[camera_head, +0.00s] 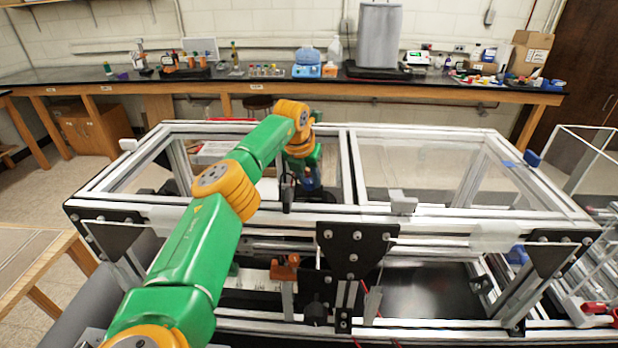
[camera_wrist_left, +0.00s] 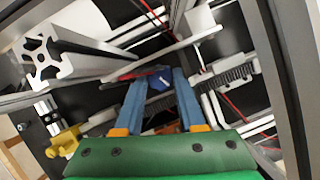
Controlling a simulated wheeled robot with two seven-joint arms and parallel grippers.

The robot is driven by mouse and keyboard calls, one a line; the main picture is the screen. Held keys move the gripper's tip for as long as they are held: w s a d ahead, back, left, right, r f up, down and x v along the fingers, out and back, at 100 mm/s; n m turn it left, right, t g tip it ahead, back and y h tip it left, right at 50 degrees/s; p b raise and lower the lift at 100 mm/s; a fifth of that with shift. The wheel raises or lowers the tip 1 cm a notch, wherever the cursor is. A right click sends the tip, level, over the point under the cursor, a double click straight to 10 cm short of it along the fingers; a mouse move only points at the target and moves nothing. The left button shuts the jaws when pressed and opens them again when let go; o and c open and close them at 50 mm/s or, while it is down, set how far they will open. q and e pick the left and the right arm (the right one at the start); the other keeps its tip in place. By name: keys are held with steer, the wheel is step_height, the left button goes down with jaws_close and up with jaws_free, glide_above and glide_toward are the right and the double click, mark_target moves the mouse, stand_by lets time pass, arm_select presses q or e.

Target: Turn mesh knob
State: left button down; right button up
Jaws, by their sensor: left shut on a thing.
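My left gripper (camera_head: 309,180) reaches down through the left opening in the top of the aluminium frame in the head view. In the left wrist view its two blue fingers (camera_wrist_left: 161,84) point away from the camera. They are shut on a small dark blue knob (camera_wrist_left: 160,80), which shows between the fingertips. The knob's far side and what it is mounted on are hard to make out. In the head view my arm and the gripper hide the knob. My right gripper is in neither view.
Aluminium frame bars (camera_head: 345,165) surround the opening closely. A black bracket plate (camera_head: 356,250) sits at the front middle. In the left wrist view, a thick extrusion end (camera_wrist_left: 42,60), red wires and a yellow part (camera_wrist_left: 62,141) lie near the fingers. Clear panels cover the right half.

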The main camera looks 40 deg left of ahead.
arm_select(q)
steer(key=shift+m+h, duration=0.4)
steer(key=shift+m, duration=0.8)
steer(key=c, duration=0.5)
jaws_free()
steer(key=b+v, duration=0.2)
steer(key=shift+s+a+r, duration=0.1)
steer(key=shift+r, duration=0.25)
steer(key=v, duration=0.4)
steer(key=shift+s+r, duration=0.2)
